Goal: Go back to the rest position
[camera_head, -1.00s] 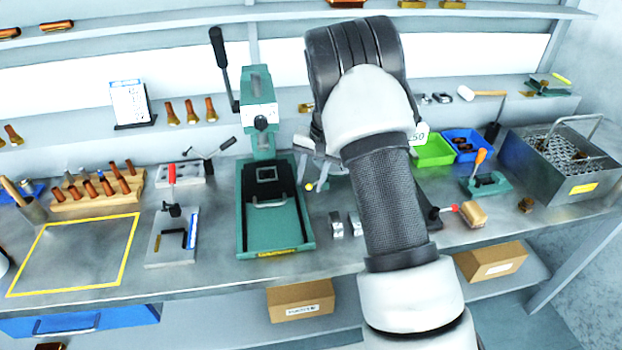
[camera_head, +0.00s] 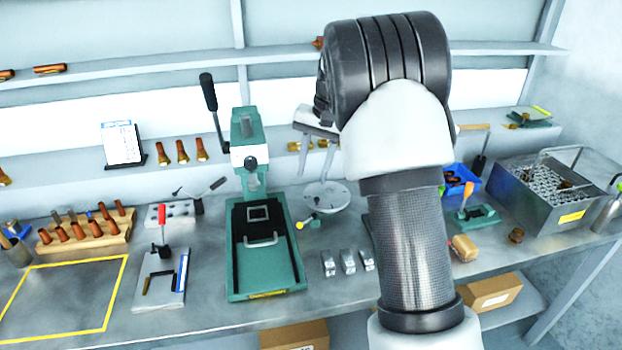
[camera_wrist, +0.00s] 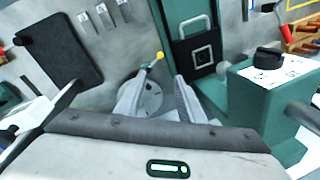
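My gripper (camera_head: 320,150) is raised above the bench, to the right of the green press (camera_head: 265,270), with its two fingers pointing down. In the wrist view the fingers (camera_wrist: 158,98) are spread apart with nothing between them. A round grey disc on the bench (camera_head: 327,196) lies below the fingers and shows between them in the wrist view. My arm covers part of the bench's right side and the back ledge.
The press has a tall black lever (camera_head: 210,100). Several small metal blocks (camera_head: 347,261) lie right of it. A wooden rack (camera_head: 85,245) holds several copper-coloured pieces at left. A metal mesh basket (camera_head: 560,190) stands at right. The yellow-outlined area (camera_head: 75,262) is empty.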

